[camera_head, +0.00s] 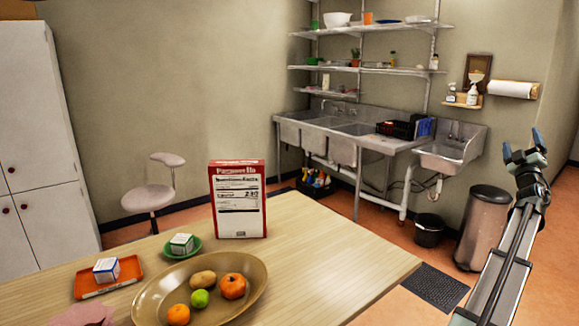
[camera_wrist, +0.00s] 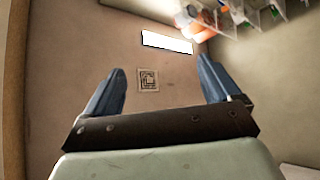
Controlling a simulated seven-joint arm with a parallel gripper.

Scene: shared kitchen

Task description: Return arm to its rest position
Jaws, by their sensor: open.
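My gripper (camera_head: 522,146) is raised at the right of the head view, to the right of the table and clear of it. Its two blue fingers point up and stand apart with nothing between them. In the wrist view my gripper (camera_wrist: 160,82) also shows open and empty, with the ceiling, a lit lamp (camera_wrist: 167,42) and a square vent (camera_wrist: 148,79) beyond it. My arm rises from the lower right corner of the head view.
A wooden table (camera_head: 330,250) holds a red-and-white box (camera_head: 238,200), a bowl (camera_head: 145,300) of fruit, an orange tray (camera_head: 128,268) and a green plate (camera_head: 194,247). A trash can (camera_head: 484,228), sink (camera_head: 450,150) and wall shelves (camera_head: 350,70) stand behind.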

